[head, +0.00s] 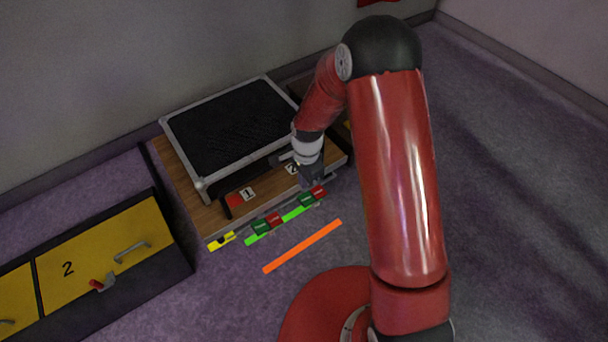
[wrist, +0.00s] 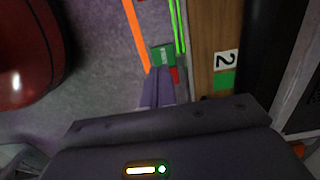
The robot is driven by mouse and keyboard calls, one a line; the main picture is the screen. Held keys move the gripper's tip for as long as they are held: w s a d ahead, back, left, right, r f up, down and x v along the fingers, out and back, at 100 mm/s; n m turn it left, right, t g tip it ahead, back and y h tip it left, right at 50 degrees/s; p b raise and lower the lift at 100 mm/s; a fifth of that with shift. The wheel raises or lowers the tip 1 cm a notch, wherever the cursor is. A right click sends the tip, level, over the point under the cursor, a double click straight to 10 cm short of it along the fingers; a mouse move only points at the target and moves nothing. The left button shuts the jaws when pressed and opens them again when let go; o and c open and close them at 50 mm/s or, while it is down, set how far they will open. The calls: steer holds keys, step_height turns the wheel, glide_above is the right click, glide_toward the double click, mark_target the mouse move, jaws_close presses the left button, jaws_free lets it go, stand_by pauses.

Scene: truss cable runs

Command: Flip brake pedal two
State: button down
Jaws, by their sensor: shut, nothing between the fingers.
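Brake pedal two (head: 306,200) is a small green and red piece at the front edge of the wooden platform, below the label 2 (head: 292,168). In the wrist view its green part (wrist: 163,56) shows just beyond my fingertips, with a bit of red beside it; my fingers partly cover it. My gripper (head: 314,182) is shut and empty, pointing down right at this pedal. I cannot tell whether it touches. A similar green and red pedal (head: 264,224) sits to the left, below the label 1 (head: 247,194). In the wrist view a green patch (wrist: 224,80) adjoins label 2.
A black-topped case (head: 232,125) stands on the wooden platform. An orange strip (head: 302,246) lies on the floor in front. A yellow piece (head: 221,240) sits at the platform's left corner. A yellow drawer cabinet (head: 95,250) stands at left. The carpet at right is clear.

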steer(key=f, duration=0.5)
steer(key=f+b, duration=0.1)
steer(key=f, duration=0.2)
steer(key=shift+s+a+f, duration=0.15)
steer(key=shift+a+f, duration=0.1)
steer(key=shift+f, duration=0.1)
steer(key=shift+s+a+f+b, duration=0.2)
steer(key=shift+s+f+b, duration=0.05)
steer(key=shift+f+b, duration=0.4)
steer(key=shift+s+a+f+b, duration=0.2)
steer(key=shift+f+b, duration=0.35)
steer(key=shift+b, duration=0.1)
steer(key=shift+s, duration=0.1)
step_height(320, 180, up, 15)
steer(key=p, duration=0.5)
glide_above(301, 202)
steer(key=s+a, duration=0.2)
steer(key=a, duration=0.1)
steer(key=shift+w+d+f, duration=0.1)
steer(key=shift+w, duration=0.1)
